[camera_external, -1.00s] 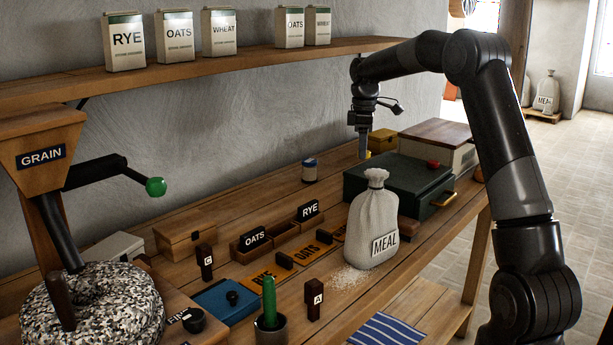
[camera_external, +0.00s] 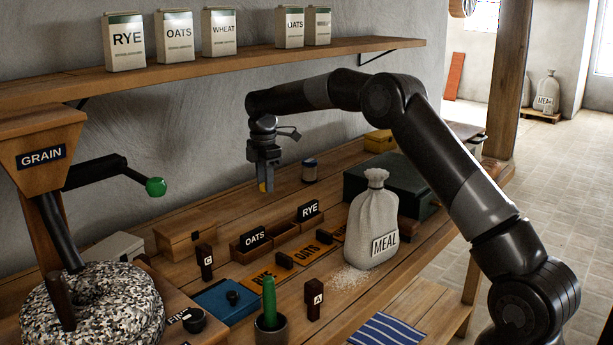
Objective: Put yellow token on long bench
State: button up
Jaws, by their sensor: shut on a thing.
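The yellow token (camera_external: 262,187) shows as a small yellow patch at the tips of my gripper (camera_external: 265,185). My gripper is shut on it and points down, in the air above the back part of the bench. The long wooden bench (camera_external: 352,287) runs from the front left to the back right along the wall. My gripper appears above and behind the OATS and RYE trays (camera_external: 283,231). Most of the token is hidden by the fingers.
A MEAL sack (camera_external: 372,225) stands on the bench, with a dark green box (camera_external: 390,183) behind it. A shelf (camera_external: 240,64) with several cartons hangs above.

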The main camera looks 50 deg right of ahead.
send_over(237, 224)
notch_tip(237, 224, down, 5)
jog(key=shift+f, duration=2.05)
jog(key=shift+f, duration=0.1)
jog(key=o, duration=0.9)
jog(key=shift+o, duration=0.2)
notch_tip(237, 224, up, 12)
